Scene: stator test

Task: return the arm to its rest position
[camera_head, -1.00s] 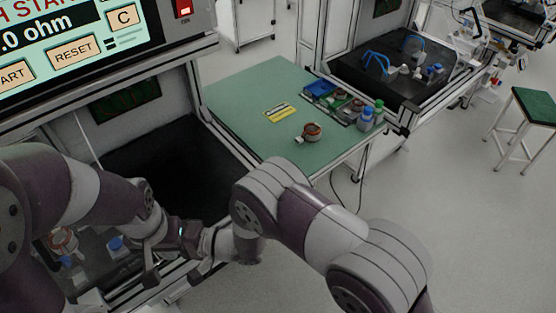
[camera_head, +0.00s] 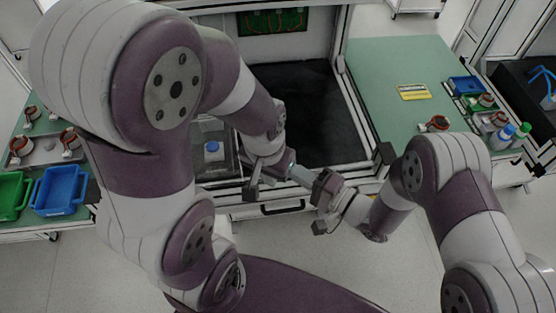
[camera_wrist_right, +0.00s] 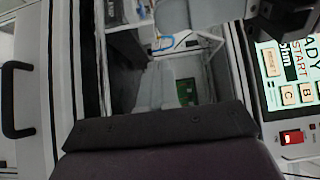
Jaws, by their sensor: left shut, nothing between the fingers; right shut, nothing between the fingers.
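My left arm (camera_head: 150,100) comes in large from the left in the head view. Its gripper (camera_head: 258,182) is low in front of the dark test bay, shut and empty. My right arm (camera_head: 470,215) comes in from the lower right and bends toward the middle. Its gripper (camera_head: 319,206) is shut and empty, just right of the left gripper, in front of the bay's front edge. Whether the two grippers touch cannot be told. The right wrist view shows a dark part of my gripper (camera_wrist_right: 160,130) across its lower middle; the fingertips are not clear there.
The dark-floored test bay (camera_head: 315,115) lies behind the grippers. A green-topped table (camera_head: 385,65) at right holds a copper-wound stator (camera_head: 435,124), a yellow label and bottles. At left are green (camera_head: 12,192) and blue (camera_head: 60,190) bins. The test panel (camera_wrist_right: 292,75) shows at right in the wrist view.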

